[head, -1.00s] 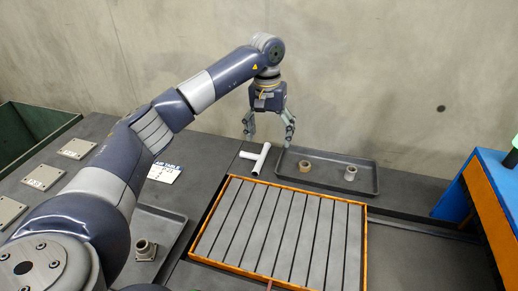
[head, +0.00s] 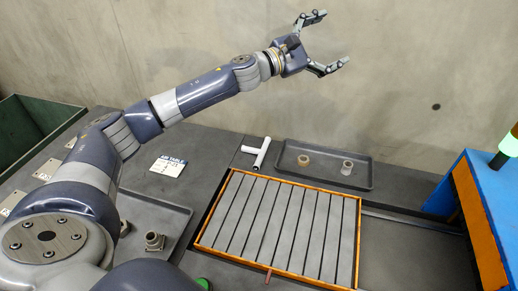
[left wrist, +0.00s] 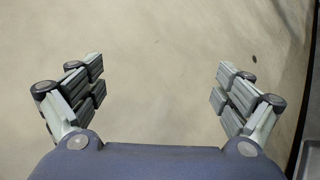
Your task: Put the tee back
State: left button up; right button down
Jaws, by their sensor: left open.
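The white tee (head: 260,153) lies on the dark table, just left of the grey tray at the back and behind the orange-framed slatted panel. My left gripper (head: 337,40) is raised high in front of the wall, above and to the right of the tee. Its fingers are spread wide with nothing between them. In the left wrist view the open fingers (left wrist: 160,85) face only bare wall, and the tee is not seen there. My right gripper is not in view.
The back tray (head: 325,178) holds a tan ring (head: 304,160) and a pale ring (head: 347,167). The slatted panel (head: 355,240) fills the middle. A left tray (head: 178,218) holds a brown fitting (head: 154,241). A white label (head: 168,166) lies nearby. A blue and orange cabinet (head: 492,195) stands right.

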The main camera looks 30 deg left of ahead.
pick_arm(q)
jog(key=w+a+f+n+t+y, duration=0.1)
jog(key=w+a+f+n+y, duration=0.15)
jog(key=a+n+y, duration=0.4)
jog(key=n+g+y+p, duration=0.4)
jog(key=n+g+y, duration=0.1)
jog(key=n+g, duration=0.8)
send_near(253, 151)
jog(key=shift+w+a+f+m+g, duration=0.1)
jog(key=shift+f+m+g, duration=0.2)
jog(key=shift+f, duration=0.25)
jog(key=shift+w+a+f+m+g, duration=0.1)
jog(key=shift+f+m+g, duration=0.15)
jog(key=shift+f, duration=0.3)
jog(key=shift+w+a+f, duration=0.1)
jog(key=shift+w+f, duration=0.15)
jog(key=shift+f, duration=0.2)
jog(key=shift+w+f, duration=0.35)
jog(key=shift+f, duration=0.05)
jog(key=x, duration=0.1)
jog(key=p+x, duration=0.1)
jog(key=x, duration=0.1)
jog(key=shift+w, duration=0.35)
jog(key=shift+w+f, duration=0.2)
jog(key=shift+f, duration=0.25)
jog(key=shift+c, duration=0.3)
